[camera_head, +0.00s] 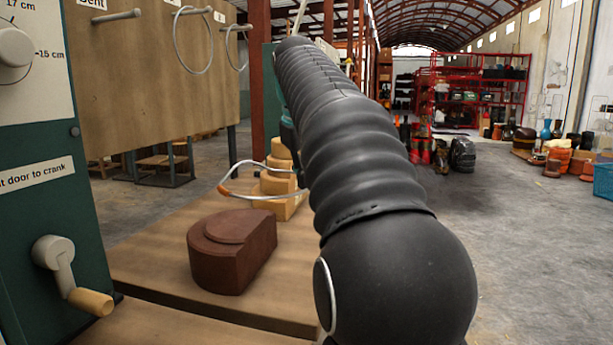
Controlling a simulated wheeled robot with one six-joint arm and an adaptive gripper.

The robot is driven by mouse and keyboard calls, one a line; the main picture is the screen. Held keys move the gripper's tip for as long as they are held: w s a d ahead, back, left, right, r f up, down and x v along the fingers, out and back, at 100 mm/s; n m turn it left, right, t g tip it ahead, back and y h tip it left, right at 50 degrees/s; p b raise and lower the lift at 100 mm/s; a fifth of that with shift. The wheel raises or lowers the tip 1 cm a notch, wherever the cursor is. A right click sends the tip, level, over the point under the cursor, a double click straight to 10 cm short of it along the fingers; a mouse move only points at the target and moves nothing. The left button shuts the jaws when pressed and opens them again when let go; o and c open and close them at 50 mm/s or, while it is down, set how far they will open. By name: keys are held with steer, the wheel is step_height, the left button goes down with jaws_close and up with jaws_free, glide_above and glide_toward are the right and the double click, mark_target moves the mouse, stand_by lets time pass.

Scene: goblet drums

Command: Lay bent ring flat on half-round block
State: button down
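A thin pale ring (236,168) with an orange piece (223,190) on its left side shows left of my arm. It is bent, its upper and lower runs spread apart. It appears in front of the light wooden stepped block, and I cannot tell whether it touches it. Its right end is hidden behind my arm. The half-round block (258,245) is dark brown, with a raised rounded top, and stands on the wooden bench nearer to me. No ring lies on it. My gripper's fingers are hidden behind my black ribbed arm, so its hold on the ring cannot be seen.
A light wooden stepped block (281,185) stands behind the brown block. A green panel with a crank (68,275) stands at the left. A board (150,75) carries pegs, two with hanging rings. The wooden bench (150,235) is bare left of the brown block.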

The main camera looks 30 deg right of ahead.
steer(key=w+a+f+b, duration=0.4)
steer(key=f, duration=0.4)
steer(key=shift+b, duration=0.3)
stand_by(0.6)
steer(key=shift+w+a+f, duration=0.1)
steer(key=shift+f, duration=0.15)
stand_by(1.0)
steer(key=shift+f, duration=0.55)
steer(key=c, duration=1.3)
jaws_free()
steer(key=shift+r, duration=0.1)
steer(key=o, duration=0.3)
